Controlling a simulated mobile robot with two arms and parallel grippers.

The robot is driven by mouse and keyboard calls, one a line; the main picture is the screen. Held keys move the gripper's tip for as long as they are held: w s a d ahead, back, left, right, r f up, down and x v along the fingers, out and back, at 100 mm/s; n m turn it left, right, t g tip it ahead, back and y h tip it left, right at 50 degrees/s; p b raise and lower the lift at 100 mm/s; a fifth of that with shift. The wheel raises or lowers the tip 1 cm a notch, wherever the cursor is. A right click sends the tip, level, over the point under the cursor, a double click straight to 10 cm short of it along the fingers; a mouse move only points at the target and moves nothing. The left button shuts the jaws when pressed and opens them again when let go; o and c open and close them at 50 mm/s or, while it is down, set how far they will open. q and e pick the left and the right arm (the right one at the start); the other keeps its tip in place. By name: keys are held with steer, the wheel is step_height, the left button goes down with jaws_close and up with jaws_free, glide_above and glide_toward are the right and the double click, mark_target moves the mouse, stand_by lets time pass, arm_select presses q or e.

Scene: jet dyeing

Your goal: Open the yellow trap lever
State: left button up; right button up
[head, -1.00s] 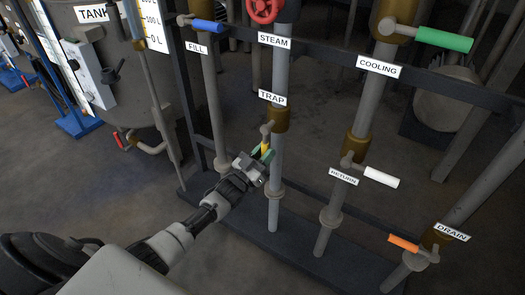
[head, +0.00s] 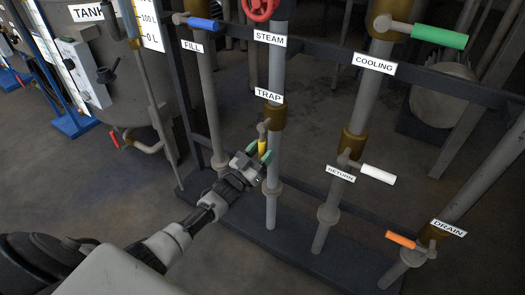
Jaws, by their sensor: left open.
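The yellow trap lever (head: 262,146) hangs down from its grey stem beside the brass trap valve (head: 275,117), under the TRAP label (head: 269,96). It points roughly along the pipe. My left gripper (head: 260,156) is open at the lower part of the lever, with its green-tipped fingers on either side of it. Part of the lever's lower end is hidden by the fingers. I cannot tell whether a finger touches it. My right gripper does not show.
The blue fill lever (head: 204,25), red steam wheel (head: 261,9) and green cooling lever (head: 439,36) are above. A dark frame base (head: 270,243) runs below the pipes.

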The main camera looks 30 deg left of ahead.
arm_select(q)
steer(key=v, duration=0.4)
steer(key=shift+s+a+f+p, duration=0.1)
steer(key=shift+s+f+p, duration=0.05)
steer(key=shift+s+p, duration=0.15)
steer(key=shift+v, duration=2.95)
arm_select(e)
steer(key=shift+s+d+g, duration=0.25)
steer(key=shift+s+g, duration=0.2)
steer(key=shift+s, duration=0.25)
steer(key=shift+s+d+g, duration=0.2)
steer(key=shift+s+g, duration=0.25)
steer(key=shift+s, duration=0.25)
